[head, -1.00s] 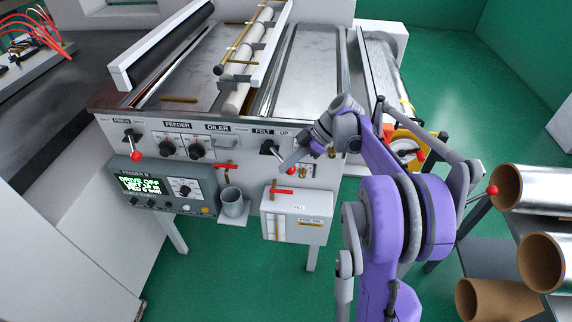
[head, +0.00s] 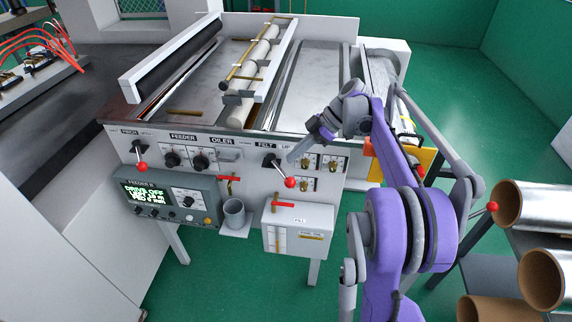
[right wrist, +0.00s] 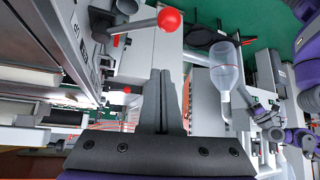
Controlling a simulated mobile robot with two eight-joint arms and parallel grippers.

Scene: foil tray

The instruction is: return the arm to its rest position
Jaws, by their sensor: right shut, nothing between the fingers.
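My right arm, with purple and grey links, reaches up in the head view from the lower right. Its right gripper (head: 298,154) is shut and empty, in front of the machine's panel. In the picture it lies just above the red ball (head: 289,182) of the lever near the FELT label; contact cannot be told. In the right wrist view the two shut fingers (right wrist: 163,80) point up the picture, with a red lever ball (right wrist: 169,19) beyond their tips. Purple and grey parts of mine show at the right of that view; the left gripper cannot be made out clearly.
The feeder machine (head: 235,148) fills the middle, with a grey cup (head: 234,214) and a white box (head: 297,228) on its front. Metallic rolls (head: 540,205) lie at the right. A clear bottle (right wrist: 226,66) shows in the wrist view. Green floor is open below the machine.

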